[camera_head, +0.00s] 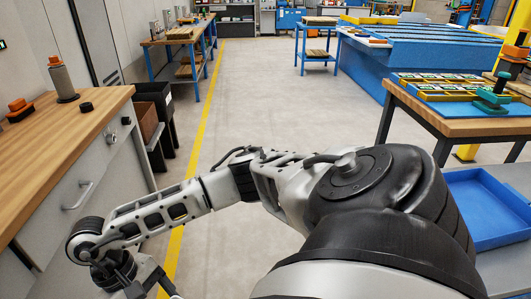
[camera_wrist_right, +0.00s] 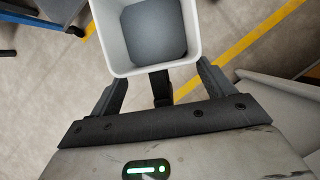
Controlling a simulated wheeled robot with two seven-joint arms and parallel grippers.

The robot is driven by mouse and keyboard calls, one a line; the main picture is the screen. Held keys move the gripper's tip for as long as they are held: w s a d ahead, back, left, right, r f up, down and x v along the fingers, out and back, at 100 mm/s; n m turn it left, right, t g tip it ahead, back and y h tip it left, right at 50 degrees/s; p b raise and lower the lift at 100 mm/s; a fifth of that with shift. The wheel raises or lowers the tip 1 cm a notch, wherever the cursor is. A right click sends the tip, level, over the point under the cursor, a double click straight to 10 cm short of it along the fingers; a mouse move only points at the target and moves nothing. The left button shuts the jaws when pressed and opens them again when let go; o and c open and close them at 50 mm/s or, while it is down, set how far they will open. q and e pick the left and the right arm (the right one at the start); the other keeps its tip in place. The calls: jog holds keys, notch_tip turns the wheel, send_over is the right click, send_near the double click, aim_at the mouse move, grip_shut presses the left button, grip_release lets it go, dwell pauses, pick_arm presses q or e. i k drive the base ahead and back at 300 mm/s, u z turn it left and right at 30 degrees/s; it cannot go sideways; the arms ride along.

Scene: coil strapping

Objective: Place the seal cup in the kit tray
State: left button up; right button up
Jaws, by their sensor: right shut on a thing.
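The seal cup (camera_wrist_right: 155,32) is a square, open-topped cup with pale walls and a dark grey inside bottom; it shows in the right wrist view, cut off by the top edge. My left gripper is not in view.
A wooden-topped cabinet (camera_head: 62,135) stands at the left with a grey cylinder (camera_head: 63,80) and orange items on top. Dark bins (camera_head: 155,115) stand beside it. A table with a blue mat (camera_head: 470,106) is at the right. The floor between is clear.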

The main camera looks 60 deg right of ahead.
aim_at(469, 210)
jog(key=k, duration=1.9)
jog(key=z, duration=1.5)
jog(key=i, duration=0.5)
jog(key=z, duration=0.05)
